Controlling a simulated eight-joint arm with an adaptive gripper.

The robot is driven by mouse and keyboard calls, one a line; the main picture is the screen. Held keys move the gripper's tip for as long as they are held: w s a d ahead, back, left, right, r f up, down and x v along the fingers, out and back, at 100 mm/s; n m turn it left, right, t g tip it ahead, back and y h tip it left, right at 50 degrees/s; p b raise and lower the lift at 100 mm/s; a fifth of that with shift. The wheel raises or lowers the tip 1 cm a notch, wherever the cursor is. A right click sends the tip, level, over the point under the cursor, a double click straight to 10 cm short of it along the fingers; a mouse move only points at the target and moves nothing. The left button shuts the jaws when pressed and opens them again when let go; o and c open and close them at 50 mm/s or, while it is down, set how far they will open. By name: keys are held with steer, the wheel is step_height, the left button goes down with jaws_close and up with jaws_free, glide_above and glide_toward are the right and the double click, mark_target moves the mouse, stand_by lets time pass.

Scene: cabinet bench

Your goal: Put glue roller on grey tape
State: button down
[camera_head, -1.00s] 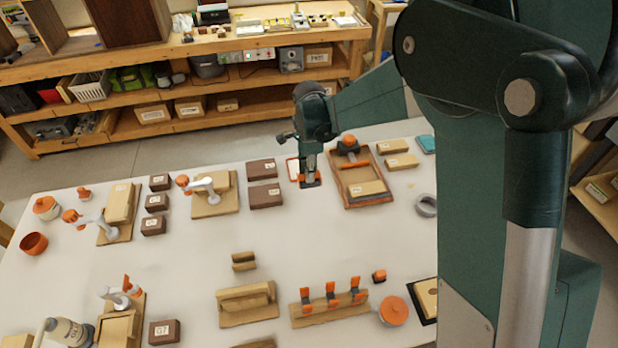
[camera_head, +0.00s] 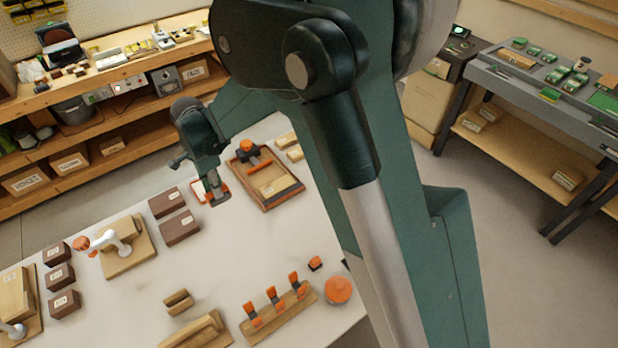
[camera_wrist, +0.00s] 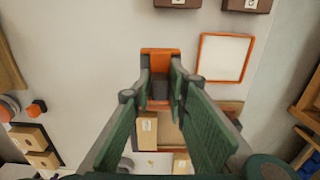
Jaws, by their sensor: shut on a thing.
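My gripper (camera_wrist: 161,82) is shut on a small orange and dark thing, which looks like the glue roller (camera_wrist: 160,58). It holds it over the white table, beside a white pad with an orange frame (camera_wrist: 224,57). In the head view my gripper (camera_head: 217,197) is in front of that pad and left of a wooden tray (camera_head: 283,196); its fingers hide most of the held thing. I cannot make out the grey tape in either current view. A grey ring on the table's right side in the earlier head view is now behind my arm.
Two dark brown boxes (camera_head: 180,228) stand left of my gripper. A wooden rack with orange clamps (camera_head: 278,312), a small orange block (camera_head: 315,263) and an orange-lidded round pot (camera_head: 338,289) are near the front. White table (camera_head: 235,250) between them is clear.

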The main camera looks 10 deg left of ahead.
steer(key=w+d+r, duration=0.1)
steer(key=w+d, duration=0.5)
steer(key=d, duration=0.7)
steer(key=w+d+r+p, duration=0.1)
steer(key=w+d, duration=0.6)
steer(key=d, duration=0.6)
steer(key=w+d+r+p, duration=0.1)
steer(key=w+d, duration=0.5)
steer(key=d, duration=0.6)
steer(key=shift+w+d+r, duration=0.4)
steer(key=shift+r, duration=0.2)
steer(key=shift+f, duration=0.1)
steer(key=shift+f, duration=3.05)
steer(key=shift+f+b, duration=0.4)
steer(key=shift+f, duration=1.45)
steer(key=shift+f, duration=0.2)
